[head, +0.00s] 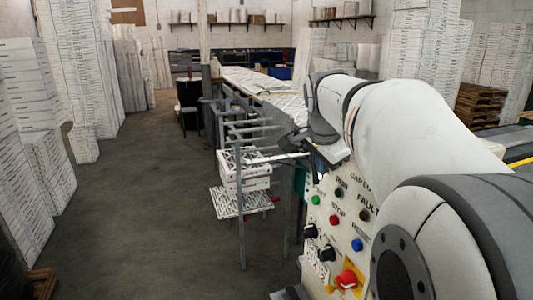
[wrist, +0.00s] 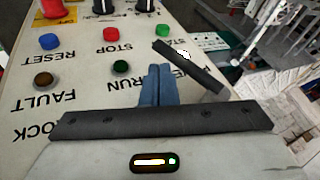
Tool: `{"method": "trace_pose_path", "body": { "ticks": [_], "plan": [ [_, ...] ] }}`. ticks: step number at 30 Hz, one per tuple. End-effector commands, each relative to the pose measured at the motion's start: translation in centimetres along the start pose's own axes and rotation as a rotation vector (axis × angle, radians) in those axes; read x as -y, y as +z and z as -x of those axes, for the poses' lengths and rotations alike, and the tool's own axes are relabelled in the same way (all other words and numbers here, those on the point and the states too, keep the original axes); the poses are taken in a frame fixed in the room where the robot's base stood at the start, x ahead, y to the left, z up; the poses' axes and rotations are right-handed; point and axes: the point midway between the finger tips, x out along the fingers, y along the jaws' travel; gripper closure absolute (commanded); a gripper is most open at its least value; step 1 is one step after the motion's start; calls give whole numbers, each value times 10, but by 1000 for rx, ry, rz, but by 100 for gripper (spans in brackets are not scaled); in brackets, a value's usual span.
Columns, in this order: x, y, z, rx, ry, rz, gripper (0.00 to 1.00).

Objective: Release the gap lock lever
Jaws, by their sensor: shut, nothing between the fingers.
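A dark bar-shaped lever (wrist: 190,68) with a small white spot near its upper end lies slantwise over the control panel (wrist: 95,75) in the wrist view. I take it to be the gap lock lever. My gripper (wrist: 158,70) has its blue fingers together and empty, just left of the bar. I cannot tell whether they touch it. In the head view my gripper (head: 320,163) is at the panel's upper left edge, and I cannot make out the lever there. The gap lock label (head: 360,180) is partly hidden by my arm.
The panel carries a blue reset button (wrist: 50,41), a red stop button (wrist: 110,34), a green start button (wrist: 163,31), lamps and black knobs. A red emergency button (head: 348,280) sits low. A grey frame with white boxes (head: 243,172) stands left; the floor aisle (head: 150,180) is clear.

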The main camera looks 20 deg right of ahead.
Motion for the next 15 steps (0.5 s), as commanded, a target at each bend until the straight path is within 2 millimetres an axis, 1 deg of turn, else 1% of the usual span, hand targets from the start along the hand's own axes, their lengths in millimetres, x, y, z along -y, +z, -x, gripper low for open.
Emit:
{"method": "trace_pose_path", "body": {
  "ticks": [4,13,14,15],
  "plan": [
    [6,2,-6,0,1,-1,100],
    [6,2,-7,-1,0,-2,100],
    [9,11,-4,-1,-1,1,100],
    [8,7,-5,-2,0,-2,100]
  ]
}}
